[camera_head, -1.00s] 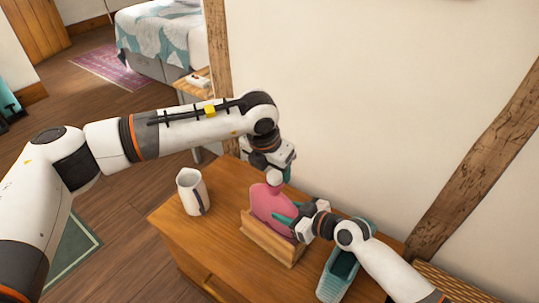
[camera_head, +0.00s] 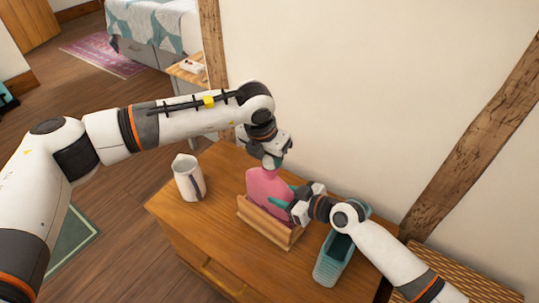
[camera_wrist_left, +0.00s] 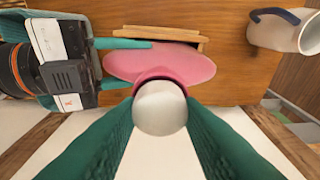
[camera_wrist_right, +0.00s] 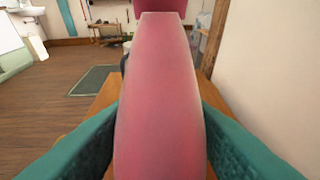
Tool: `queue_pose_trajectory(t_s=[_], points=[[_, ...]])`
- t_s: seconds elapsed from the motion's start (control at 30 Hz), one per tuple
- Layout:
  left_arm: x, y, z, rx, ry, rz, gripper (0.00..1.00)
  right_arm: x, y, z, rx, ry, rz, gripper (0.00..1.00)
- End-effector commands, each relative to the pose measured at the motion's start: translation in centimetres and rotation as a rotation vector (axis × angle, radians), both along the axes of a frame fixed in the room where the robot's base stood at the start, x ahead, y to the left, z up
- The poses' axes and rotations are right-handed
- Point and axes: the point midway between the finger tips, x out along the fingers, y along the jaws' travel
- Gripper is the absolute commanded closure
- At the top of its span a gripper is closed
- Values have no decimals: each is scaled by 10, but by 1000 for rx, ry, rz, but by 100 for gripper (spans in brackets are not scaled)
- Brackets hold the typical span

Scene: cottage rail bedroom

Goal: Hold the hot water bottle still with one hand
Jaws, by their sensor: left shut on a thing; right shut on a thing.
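The pink hot water bottle (camera_head: 268,187) stands upright in a wooden holder (camera_head: 265,222) on the wooden cabinet. My left gripper (camera_head: 272,162) is above it, pointing down, shut on the pale round stopper (camera_wrist_left: 160,107) at the bottle's neck. My right gripper (camera_head: 288,205) is shut on the bottle's body from the right side. In the right wrist view the bottle (camera_wrist_right: 160,95) fills the space between the teal fingers. In the left wrist view the bottle's shoulders (camera_wrist_left: 195,66) show around the stopper.
A white jug (camera_head: 188,178) with a dark handle stands left of the holder on the cabinet top (camera_head: 215,205). The wall (camera_head: 340,90) is close behind.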

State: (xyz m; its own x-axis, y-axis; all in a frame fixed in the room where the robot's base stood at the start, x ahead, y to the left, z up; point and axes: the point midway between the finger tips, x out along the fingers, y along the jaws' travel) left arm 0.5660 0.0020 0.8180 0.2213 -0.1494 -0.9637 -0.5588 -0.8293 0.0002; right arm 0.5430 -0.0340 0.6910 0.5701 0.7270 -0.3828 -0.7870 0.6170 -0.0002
Motion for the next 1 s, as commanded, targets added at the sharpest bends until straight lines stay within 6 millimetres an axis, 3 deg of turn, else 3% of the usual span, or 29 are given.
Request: queue_pose_trajectory(t_s=[0.17,0.8,1.0], points=[[1,2,-1,3,4,-142,94,0,0,0,0,0,0,100],[6,2,-1,2,4,-1264,94,0,0,0,0,0,0,100],[6,3,-1,6,2,-1314,94,0,0,0,-1,0,0,100]])
